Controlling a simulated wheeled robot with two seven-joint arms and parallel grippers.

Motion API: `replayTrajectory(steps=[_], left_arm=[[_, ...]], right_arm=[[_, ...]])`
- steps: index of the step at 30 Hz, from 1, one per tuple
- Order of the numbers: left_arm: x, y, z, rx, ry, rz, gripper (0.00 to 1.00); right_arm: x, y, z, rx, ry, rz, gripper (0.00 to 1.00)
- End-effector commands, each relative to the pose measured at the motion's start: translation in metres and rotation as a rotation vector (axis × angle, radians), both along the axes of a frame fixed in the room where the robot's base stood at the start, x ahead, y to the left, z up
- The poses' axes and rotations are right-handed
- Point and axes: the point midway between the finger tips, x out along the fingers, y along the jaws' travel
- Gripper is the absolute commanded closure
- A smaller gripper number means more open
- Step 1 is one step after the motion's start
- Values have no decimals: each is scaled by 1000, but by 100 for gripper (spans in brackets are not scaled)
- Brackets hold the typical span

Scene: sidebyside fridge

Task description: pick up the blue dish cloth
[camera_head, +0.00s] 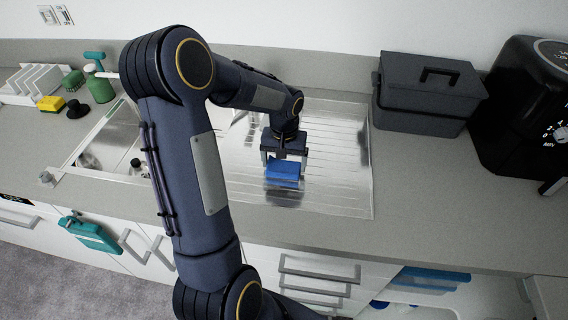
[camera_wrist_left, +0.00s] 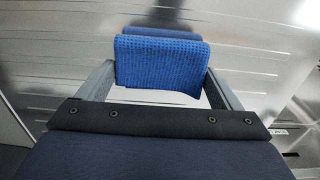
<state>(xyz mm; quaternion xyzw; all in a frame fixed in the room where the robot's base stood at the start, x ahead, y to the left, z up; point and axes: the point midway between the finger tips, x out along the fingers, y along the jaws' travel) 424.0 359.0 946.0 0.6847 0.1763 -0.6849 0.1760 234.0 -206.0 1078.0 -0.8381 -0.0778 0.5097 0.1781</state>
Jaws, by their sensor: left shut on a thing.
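The blue dish cloth (camera_head: 283,170) is at the metal sink's drainboard (camera_head: 335,170) in the head view. My left gripper (camera_head: 284,160) points down over the drainboard and is shut on the cloth. In the left wrist view the folded, textured cloth (camera_wrist_left: 160,64) sits between the two fingers of my left gripper (camera_wrist_left: 158,80), with a second fold behind it. A dark reflection shows on the metal below the cloth. Whether the cloth still touches the drainboard is hard to tell. My right gripper is not in view.
A dark grey box (camera_head: 425,95) and a black appliance (camera_head: 525,110) stand on the counter to the right. At the far left are a green spray bottle (camera_head: 100,86), a yellow sponge (camera_head: 50,103) and a white rack (camera_head: 36,80). A teal cloth (camera_head: 92,235) hangs at the cabinet front.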

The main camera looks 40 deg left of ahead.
Motion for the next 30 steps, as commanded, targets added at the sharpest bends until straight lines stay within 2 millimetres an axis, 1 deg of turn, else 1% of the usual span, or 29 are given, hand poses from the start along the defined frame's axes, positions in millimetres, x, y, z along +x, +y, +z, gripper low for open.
replayTrajectory(steps=[5,8,14,18,21,24,30], left_arm=[[1,0,23,2,-5,1,40],[-12,-4,40,2,-7,0,40],[-48,-16,85,1,-8,0,40],[-81,-26,98,1,-5,0,40],[-99,-32,107,0,-7,0,40],[-114,-36,114,0,-4,0,40],[-130,-42,122,0,-1,0,40]], right_arm=[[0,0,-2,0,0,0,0],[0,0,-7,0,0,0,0],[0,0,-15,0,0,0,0],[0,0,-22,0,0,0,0],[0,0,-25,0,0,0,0],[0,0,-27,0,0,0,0],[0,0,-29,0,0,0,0]])
